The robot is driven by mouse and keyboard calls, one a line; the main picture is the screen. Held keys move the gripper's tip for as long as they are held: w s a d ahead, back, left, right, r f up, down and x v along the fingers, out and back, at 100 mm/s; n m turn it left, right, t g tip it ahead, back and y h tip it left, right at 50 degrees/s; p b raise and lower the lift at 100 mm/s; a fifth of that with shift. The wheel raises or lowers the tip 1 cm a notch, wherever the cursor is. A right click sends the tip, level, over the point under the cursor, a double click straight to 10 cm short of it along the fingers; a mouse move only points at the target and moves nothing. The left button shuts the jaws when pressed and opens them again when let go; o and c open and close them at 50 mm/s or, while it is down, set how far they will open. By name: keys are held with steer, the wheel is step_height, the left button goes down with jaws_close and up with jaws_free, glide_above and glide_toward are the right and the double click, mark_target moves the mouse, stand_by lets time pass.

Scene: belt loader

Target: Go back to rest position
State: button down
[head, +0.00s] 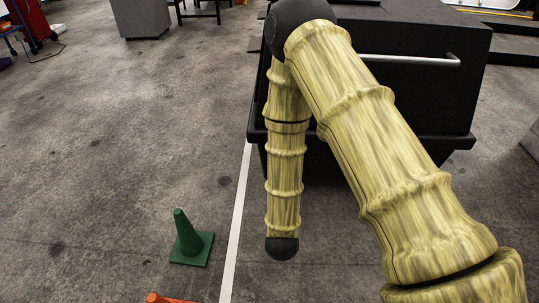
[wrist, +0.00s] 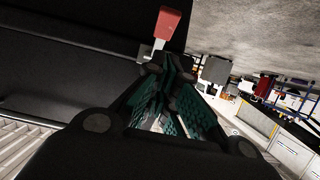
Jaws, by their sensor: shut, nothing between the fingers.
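My gripper (wrist: 162,75) shows in the wrist view with its dark fingers and teal pads drawn together, nothing between them. A red-tipped lever (wrist: 173,24) on a pale metal stem stands just beyond the fingertips in that picture. I cannot tell whether the fingertips touch it. In the head view my arm, in a yellow-green sleeve, rises from the lower right, bends at the top and hangs down. The gripper itself does not show there. The black loader body (head: 455,85) stands behind my arm, with a metal bar handle (head: 420,61) across it.
A green cone (head: 188,236) stands on the grey floor left of a white line (head: 238,205). An orange cone (head: 158,298) is cut off at the bottom edge. A grey box (head: 140,18) stands farther back. The left floor is mostly clear.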

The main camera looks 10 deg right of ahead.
steer(key=s+d+f+n+g+y, duration=0.1)
steer(key=s+d+f+g, duration=0.4)
steer(key=s, duration=0.6)
steer(key=s+f+g+y, duration=0.1)
steer(key=s+f+g, duration=0.3)
steer(key=s+f, duration=0.55)
steer(key=s+d+f+n+g+y, duration=0.1)
steer(key=s+d+f+g, duration=0.25)
steer(key=s, duration=0.95)
step_height(320, 180, up, 17)
steer(key=s+g+p, duration=0.1)
steer(key=p, duration=1.7)
steer(key=shift+a, duration=0.45)
steer(key=shift+s, duration=0.1)
